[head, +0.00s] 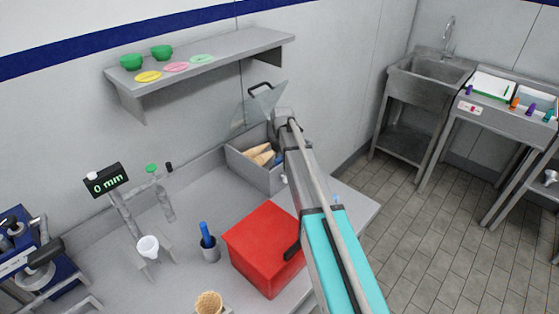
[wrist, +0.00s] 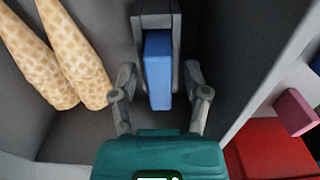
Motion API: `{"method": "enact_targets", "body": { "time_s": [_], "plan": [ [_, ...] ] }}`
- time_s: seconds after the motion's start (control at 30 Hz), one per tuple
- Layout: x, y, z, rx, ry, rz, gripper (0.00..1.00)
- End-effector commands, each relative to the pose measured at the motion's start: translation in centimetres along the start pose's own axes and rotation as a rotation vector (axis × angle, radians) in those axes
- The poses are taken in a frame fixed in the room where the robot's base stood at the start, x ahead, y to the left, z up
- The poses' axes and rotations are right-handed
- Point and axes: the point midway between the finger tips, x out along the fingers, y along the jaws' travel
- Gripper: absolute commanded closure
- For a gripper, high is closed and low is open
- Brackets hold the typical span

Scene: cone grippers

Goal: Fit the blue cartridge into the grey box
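The grey box (head: 244,171) is an open bin on the counter, with tan cones (head: 259,156) inside. The wrist view looks down into it and shows cones (wrist: 58,58) at the left. The blue cartridge (wrist: 158,70) stands upright in the middle of that view, in front of a grey piece (wrist: 155,20). The arm hides most of my gripper in the head view. Whether the cartridge's far end touches the box is hidden.
A red box (head: 265,245) stands close in front of the grey box. A clear flap (head: 262,103) rises behind it. A shelf (head: 205,65) hangs above.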

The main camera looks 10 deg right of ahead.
Motion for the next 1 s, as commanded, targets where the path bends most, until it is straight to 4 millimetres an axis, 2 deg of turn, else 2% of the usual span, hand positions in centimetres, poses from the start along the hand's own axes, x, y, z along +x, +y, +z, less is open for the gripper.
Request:
{"method": "enact_targets", "body": {
  "time_s": [0.47, 1.0],
  "plan": [
    [-0.4, 0.0, 0.0, 0.000, 0.000, 0.000, 0.38],
    [-4.3, 0.0, 0.0, 0.000, 0.000, 0.000, 0.38]
  ]
}}
